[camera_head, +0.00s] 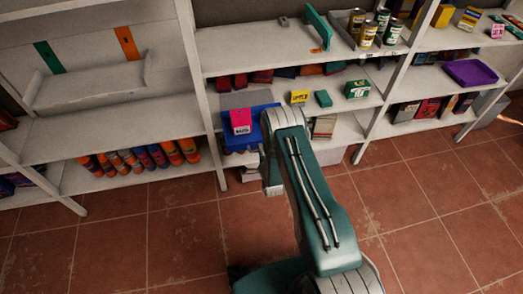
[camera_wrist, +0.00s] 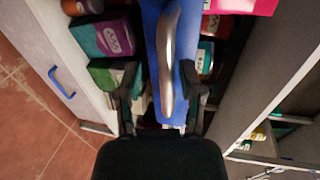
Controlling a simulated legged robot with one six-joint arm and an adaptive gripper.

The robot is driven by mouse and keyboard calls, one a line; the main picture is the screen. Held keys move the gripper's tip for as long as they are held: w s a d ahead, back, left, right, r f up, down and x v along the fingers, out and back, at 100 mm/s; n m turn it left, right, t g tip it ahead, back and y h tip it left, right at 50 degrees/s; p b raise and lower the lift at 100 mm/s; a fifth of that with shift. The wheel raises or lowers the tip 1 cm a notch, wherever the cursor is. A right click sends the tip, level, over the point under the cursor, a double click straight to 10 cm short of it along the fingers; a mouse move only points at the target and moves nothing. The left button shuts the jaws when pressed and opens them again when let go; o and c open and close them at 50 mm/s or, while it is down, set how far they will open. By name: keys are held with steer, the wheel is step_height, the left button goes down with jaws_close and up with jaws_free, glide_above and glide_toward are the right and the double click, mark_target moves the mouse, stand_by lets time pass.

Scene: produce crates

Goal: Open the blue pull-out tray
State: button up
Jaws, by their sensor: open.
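My gripper (camera_wrist: 162,88) is open, with one black finger on each side of the handle's lower end. I cannot tell whether either finger touches it. In the head view my gripper is hidden behind my arm.
Boxes (camera_wrist: 106,37) lie close to the left finger in the wrist view. Spray cans (camera_head: 140,160) fill the lower left shelf. The tiled floor (camera_head: 170,235) in front is clear.

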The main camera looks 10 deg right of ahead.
steer(key=shift+r, duration=0.15)
steer(key=shift+s+d, duration=0.1)
steer(key=shift+s, duration=0.1)
steer(key=v, duration=1.1)
steer(key=shift+s, duration=0.2)
